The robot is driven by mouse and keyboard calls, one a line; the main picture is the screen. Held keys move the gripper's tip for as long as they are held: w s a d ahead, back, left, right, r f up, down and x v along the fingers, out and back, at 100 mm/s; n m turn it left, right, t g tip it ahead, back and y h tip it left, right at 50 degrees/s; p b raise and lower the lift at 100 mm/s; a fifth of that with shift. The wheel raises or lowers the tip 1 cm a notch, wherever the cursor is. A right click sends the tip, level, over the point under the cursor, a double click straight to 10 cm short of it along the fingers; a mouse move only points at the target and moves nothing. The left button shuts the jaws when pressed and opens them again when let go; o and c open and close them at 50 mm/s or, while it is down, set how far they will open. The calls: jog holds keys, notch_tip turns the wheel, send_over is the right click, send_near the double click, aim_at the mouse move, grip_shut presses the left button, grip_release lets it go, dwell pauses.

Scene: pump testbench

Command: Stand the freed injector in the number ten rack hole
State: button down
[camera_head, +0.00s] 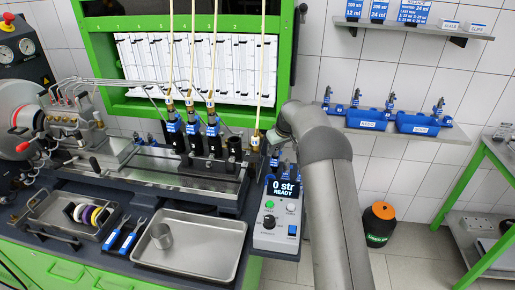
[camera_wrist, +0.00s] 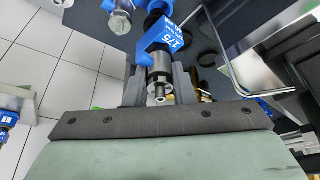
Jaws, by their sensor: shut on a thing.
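In the wrist view, my gripper (camera_wrist: 160,80) is shut on an injector (camera_wrist: 164,60) with a blue body labelled 175 and a bright metal end facing the camera. A second injector (camera_wrist: 120,20), partly cut off, shows beside its blue part. In the head view, my gripper is hidden by my arm; blue injector parts show just below the wrist (camera_head: 275,160), and I cannot tell which is held. Three injectors (camera_head: 193,127) stand in the bench under hoses. The black holder (camera_head: 234,148) to their right has no injector. I cannot make out a number ten hole.
A control box (camera_head: 277,215) reading 0 str READY stands at the bench's right end. A fourth hose (camera_head: 263,75) hangs close to my wrist. A steel tray (camera_head: 195,247) holds a metal cup (camera_head: 161,236). Blue bins (camera_head: 417,124) and injectors stand on the wall shelf.

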aim_at(271, 161)
jog(key=shift+w+a+f+n, duration=0.3)
jog(key=shift+w+a, duration=0.2)
jog(key=shift+w, duration=0.2)
jog(key=f, duration=0.1)
jog(key=f+b, duration=0.1)
jog(key=f, duration=0.1)
jog(key=shift+w+a+f+b, duration=0.1)
jog(key=shift+a+b, duration=0.2)
jog(key=shift+d, duration=0.25)
jog(key=shift+a+b, duration=0.1)
jog(key=shift+b, duration=0.3)
dwell(0.6)
jog(key=shift+f+b, duration=1)
jog(key=shift+f, duration=0.15)
jog(key=shift+f+b, duration=0.65)
jog(key=shift+b, duration=0.1)
dwell(1.1)
